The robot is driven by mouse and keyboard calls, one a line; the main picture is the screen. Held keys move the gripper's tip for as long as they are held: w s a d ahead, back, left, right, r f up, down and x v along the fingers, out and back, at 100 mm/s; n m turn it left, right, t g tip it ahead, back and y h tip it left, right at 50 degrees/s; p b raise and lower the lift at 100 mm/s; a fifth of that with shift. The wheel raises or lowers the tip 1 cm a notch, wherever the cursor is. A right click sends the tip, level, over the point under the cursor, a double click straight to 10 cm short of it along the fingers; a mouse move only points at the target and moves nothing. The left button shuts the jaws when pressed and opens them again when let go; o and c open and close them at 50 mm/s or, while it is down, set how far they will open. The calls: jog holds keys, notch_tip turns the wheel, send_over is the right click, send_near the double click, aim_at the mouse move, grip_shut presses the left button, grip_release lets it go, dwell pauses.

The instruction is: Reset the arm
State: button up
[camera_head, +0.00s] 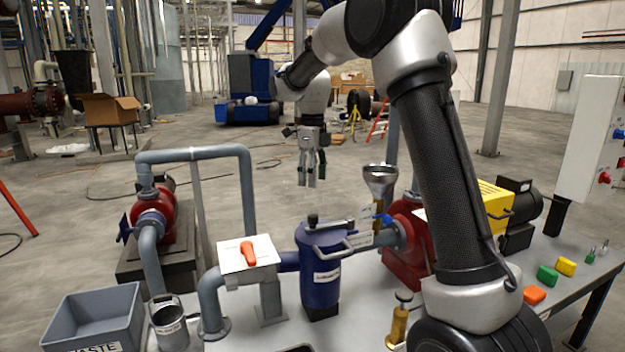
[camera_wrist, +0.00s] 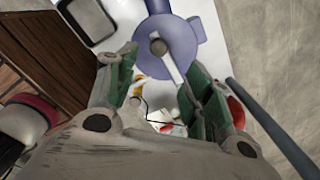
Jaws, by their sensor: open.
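My gripper (camera_head: 308,182) hangs from my raised arm in the head view, pointing down in the air above and behind the blue filter housing. Its two fingers are apart with nothing between them. In the wrist view the green-padded fingers of my gripper (camera_wrist: 165,95) are spread. The blue filter housing (camera_head: 318,272) stands upright on the bench with its lid and a bar handle on top. It also shows in the wrist view (camera_wrist: 185,38), beyond the fingertips. My arm covers part of the bench's right side in the head view.
On the bench stand an orange-handled valve (camera_head: 247,256), a metal funnel (camera_head: 380,183), a waste bin (camera_head: 92,318), a small bucket (camera_head: 169,325) and a red pump (camera_head: 405,245). Orange, green and yellow blocks (camera_head: 547,275) lie at the right. Grey pipes rise at the left.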

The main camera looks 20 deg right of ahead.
jog(key=s+d+n+t, duration=0.1)
jog(key=s+d+n, duration=0.1)
jog(key=s+n, duration=0.7)
jog(key=s+d+r+n+t, duration=0.1)
jog(key=s+d+n, duration=0.2)
jog(key=s+n, duration=0.6)
jog(key=s+d+r+n+t, duration=0.1)
jog(key=s+n, duration=0.7)
jog(key=s, duration=1)
jog(key=shift+d+r+n+t, duration=0.2)
jog(key=shift+d+n+t, duration=0.2)
jog(key=shift+d+t, duration=0.35)
jog(key=shift+s+d, duration=0.1)
